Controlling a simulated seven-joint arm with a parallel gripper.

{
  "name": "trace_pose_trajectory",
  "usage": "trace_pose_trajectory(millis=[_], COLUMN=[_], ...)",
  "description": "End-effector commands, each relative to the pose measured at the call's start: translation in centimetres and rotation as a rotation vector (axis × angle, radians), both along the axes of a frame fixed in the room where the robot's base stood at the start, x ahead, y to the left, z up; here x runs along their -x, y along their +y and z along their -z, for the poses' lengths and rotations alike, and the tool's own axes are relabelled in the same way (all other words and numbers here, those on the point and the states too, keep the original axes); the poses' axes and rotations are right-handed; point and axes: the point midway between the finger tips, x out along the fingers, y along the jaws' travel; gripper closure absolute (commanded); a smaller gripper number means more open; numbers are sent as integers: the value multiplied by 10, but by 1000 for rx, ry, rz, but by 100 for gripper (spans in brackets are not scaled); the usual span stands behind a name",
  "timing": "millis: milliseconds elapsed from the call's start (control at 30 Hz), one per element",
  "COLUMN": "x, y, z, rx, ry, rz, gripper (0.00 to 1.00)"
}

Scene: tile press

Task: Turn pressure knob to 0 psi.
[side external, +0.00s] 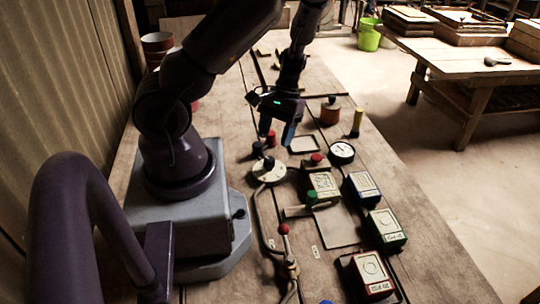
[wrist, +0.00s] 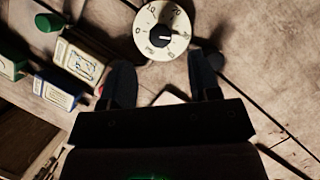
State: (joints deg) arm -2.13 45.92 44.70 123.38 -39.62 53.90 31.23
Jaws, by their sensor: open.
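The pressure knob is a black knob (wrist: 160,35) at the centre of a round cream dial (wrist: 150,48) marked with numbers and psi. In the wrist view the 0 is at the dial's left, and a light pointer line on the knob seems to point right, away from the 0. The dial also shows in the side view (side external: 262,177), on the bench. My gripper (side external: 277,138) is above the bench, beyond the dial, fingers pointing down. In the wrist view its open, empty fingers (wrist: 160,68) are apart from the knob, which lies ahead of the fingertips.
A dark ball-topped part (side external: 257,148) stands close beside the dial. A red-topped part (side external: 271,138) is near my fingers. A gauge (side external: 342,151), green (side external: 386,228) and red (side external: 372,275) boxes and piping crowd the right and front.

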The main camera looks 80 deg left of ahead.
Motion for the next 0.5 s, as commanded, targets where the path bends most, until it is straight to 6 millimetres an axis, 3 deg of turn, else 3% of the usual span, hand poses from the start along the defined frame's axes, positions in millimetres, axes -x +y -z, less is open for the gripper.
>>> trace_pose_trajectory(millis=[200,500], x=[12,17], y=[-11,-16], z=[37,56], rx=[1,-1], ry=[5,1], rz=[-2,-1], gripper=[44,44])
